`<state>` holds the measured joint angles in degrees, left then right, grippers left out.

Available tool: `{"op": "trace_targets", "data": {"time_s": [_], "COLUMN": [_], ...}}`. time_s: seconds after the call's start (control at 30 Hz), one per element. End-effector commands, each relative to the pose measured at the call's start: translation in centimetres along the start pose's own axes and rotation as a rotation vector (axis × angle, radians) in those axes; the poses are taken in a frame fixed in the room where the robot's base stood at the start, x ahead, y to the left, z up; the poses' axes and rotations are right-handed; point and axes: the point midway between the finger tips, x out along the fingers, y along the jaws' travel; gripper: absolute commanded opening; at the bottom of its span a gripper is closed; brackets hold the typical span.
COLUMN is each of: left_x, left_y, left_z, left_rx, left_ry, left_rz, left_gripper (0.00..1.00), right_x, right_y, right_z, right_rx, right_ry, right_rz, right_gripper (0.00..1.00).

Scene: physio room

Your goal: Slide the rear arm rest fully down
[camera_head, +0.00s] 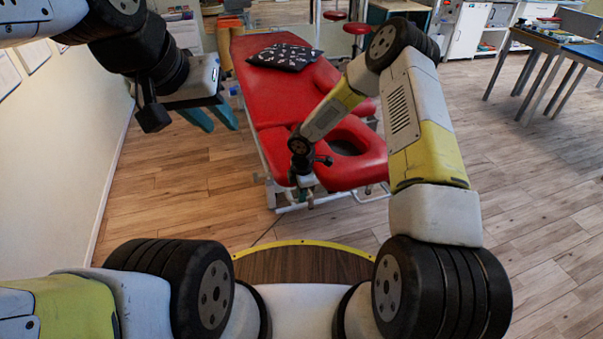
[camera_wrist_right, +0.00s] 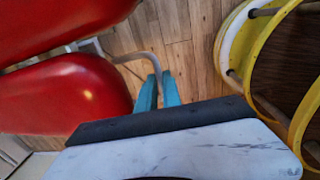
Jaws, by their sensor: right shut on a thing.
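A red treatment table (camera_head: 270,105) stands ahead of me, its headrest end with a face hole towards me. Red pads fill the left of the right wrist view, a larger one (camera_wrist_right: 60,25) above a rounded one (camera_wrist_right: 65,95). I cannot tell which pad is the rear arm rest. My right gripper (camera_wrist_right: 158,90) is shut on a thin bent metal bar (camera_wrist_right: 138,57) beside the rounded pad. In the head view it is at the near end of the table, fingertips unclear. My left gripper (camera_head: 212,118) is open and empty, left of the table.
A dark patterned cushion (camera_head: 285,56) lies on the table. Red stools (camera_head: 356,28) stand behind it. A wall is at the left, and desks (camera_head: 560,45) stand at the back right. Wooden floor is clear on both sides. My yellow-rimmed base shows in the wrist view.

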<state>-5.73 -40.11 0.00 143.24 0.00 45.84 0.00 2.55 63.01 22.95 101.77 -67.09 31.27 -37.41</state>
Motion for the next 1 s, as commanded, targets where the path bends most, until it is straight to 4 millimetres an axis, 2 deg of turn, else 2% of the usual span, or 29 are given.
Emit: {"op": "trace_targets", "data": {"time_s": [0.57, 0.67, 0.77, 1.0], "left_x": [0.0, 0.0, 0.0, 0.0], "left_y": [0.0, 0.0, 0.0, 0.0], "left_z": [0.0, 0.0, 0.0, 0.0], "left_rx": [0.000, 0.000, 0.000, 0.000], "left_ry": [0.000, 0.000, 0.000, 0.000], "left_rz": [0.000, 0.000, 0.000, 0.000], "left_gripper": [0.31, 0.31, 0.31, 0.31], "right_x": [0.4, 1.5, 3.5, 9.5], "right_y": [-0.1, -0.3, -0.7, -1.9], "right_z": [0.0, 0.0, 0.0, 0.0], "right_rx": [0.000, -0.002, -0.003, -0.005], "right_ry": [-0.001, -0.001, -0.002, -0.003], "right_rz": [0.000, -0.001, -0.002, -0.004], "right_gripper": [0.00, 0.00, 0.00, 0.00]}}
